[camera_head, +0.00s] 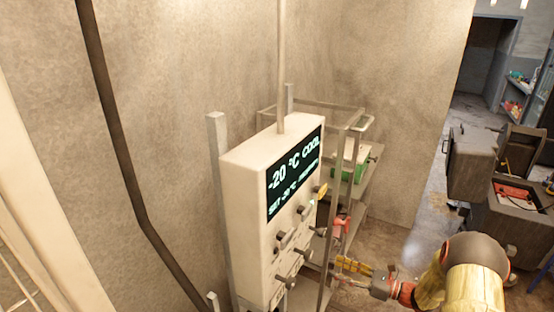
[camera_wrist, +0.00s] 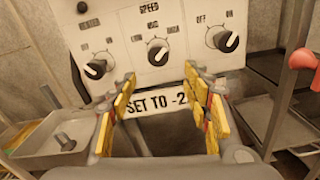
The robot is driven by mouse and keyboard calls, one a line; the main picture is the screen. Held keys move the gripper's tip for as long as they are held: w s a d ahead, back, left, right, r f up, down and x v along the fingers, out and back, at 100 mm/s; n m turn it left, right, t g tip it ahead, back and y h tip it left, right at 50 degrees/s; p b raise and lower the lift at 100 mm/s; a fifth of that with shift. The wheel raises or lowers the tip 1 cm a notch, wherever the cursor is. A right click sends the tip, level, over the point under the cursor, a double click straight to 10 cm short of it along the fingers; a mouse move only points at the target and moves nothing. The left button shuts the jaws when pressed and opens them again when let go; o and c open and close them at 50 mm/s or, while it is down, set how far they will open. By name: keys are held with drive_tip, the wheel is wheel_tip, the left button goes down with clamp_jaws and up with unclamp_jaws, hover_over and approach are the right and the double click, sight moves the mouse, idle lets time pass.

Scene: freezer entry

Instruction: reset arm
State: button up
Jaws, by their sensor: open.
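My gripper (camera_wrist: 158,115) is open and empty in the wrist view, its yellow-padded fingers spread to either side of a "SET TO -2" label (camera_wrist: 156,101) on the control panel. In the head view my gripper (camera_head: 352,268) is at the lower right of the white control box (camera_head: 245,190), in front of its knobs' side. The box's display (camera_head: 293,173) reads -20 °C COOL. In the wrist view a left knob (camera_wrist: 96,68), a middle knob (camera_wrist: 157,52) and a right knob (camera_wrist: 218,38) sit above the fingers. I cannot tell whether the fingers touch the panel.
A metal rack (camera_head: 360,190) with a green-and-white item (camera_head: 350,160) stands behind the box. A red-handled object (camera_wrist: 302,58) is at the wrist view's right edge, and a grey tray (camera_wrist: 60,148) is at lower left. A dark cabinet (camera_head: 520,215) stands at the right.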

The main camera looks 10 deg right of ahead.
drive_tip(key=s+a+f+n+g, duration=0.3)
drive_tip(key=s+f+g, duration=0.1)
drive_tip(key=s+f, duration=0.25)
drive_tip(key=s+a+r+n+g+h+b, duration=0.1)
drive_tip(key=s+a+r+n+g+h, duration=0.1)
drive_tip(key=s+n+g, duration=0.3)
drive_tip(key=s+a+r+n+g+h+b, duration=0.1)
drive_tip(key=s+n+h, duration=0.1)
drive_tip(key=s+n, duration=0.35)
drive_tip(key=s+d+r+n+h+b, duration=0.1)
drive_tip(key=s+r+n+h+b, duration=0.3)
drive_tip(key=s+r+n+h, duration=0.75)
drive_tip(key=s+a+r+n+t+y+b, duration=0.1)
drive_tip(key=s+a+r+n+t+b, duration=0.1)
drive_tip(key=s+a+r+t+b, duration=0.2)
wheel_tip(320, 180, up, 2)
drive_tip(key=shift+s+a+r+t, duration=0.2)
drive_tip(key=shift+s+a+t, duration=0.25)
drive_tip(key=shift+s+t, duration=0.2)
drive_tip(key=shift+s, duration=0.1)
